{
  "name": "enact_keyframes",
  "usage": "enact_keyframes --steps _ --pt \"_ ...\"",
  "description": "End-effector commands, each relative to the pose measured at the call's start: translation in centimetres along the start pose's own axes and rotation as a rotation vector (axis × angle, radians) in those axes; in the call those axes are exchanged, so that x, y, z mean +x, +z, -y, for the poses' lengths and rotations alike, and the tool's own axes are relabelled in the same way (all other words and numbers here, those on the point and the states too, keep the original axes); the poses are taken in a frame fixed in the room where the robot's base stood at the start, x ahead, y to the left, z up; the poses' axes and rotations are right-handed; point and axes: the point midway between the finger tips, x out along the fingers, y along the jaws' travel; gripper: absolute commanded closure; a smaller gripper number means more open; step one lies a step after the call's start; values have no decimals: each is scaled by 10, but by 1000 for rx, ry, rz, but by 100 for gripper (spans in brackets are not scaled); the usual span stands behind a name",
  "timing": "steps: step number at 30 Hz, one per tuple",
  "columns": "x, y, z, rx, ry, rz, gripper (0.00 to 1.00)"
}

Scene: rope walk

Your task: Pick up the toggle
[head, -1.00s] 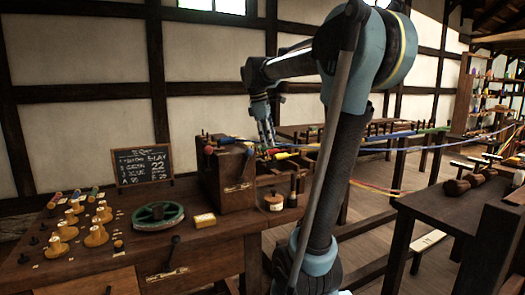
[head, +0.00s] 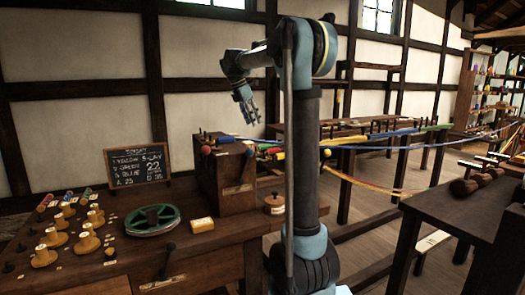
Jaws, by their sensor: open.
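My gripper (head: 247,117) is open, with its fingers apart and pointing down. It hangs empty in the air above and behind the dark wooden box (head: 238,194) on the left bench. I cannot tell for sure which thing is the toggle.
The left bench (head: 215,236) holds a chalkboard (head: 138,166), a green wheel (head: 152,220), a yellow block (head: 202,225), a lidded pot (head: 274,204) and several yellow wooden pieces (head: 54,238). Coloured ropes (head: 385,137) stretch right. A dark table (head: 462,208) stands at the right.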

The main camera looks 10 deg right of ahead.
Motion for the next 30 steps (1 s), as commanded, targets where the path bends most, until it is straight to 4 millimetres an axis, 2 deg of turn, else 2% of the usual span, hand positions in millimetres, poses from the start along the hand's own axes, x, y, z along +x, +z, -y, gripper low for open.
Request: enact_keyframes --steps 9,13,20,30 --pt "56 1 1 3 -1 0 55" --pt "71 0 1 2 -1 0 55" --pt "84 0 1 3 -1 0 55" --pt "125 -4 0 2 0 0 55"
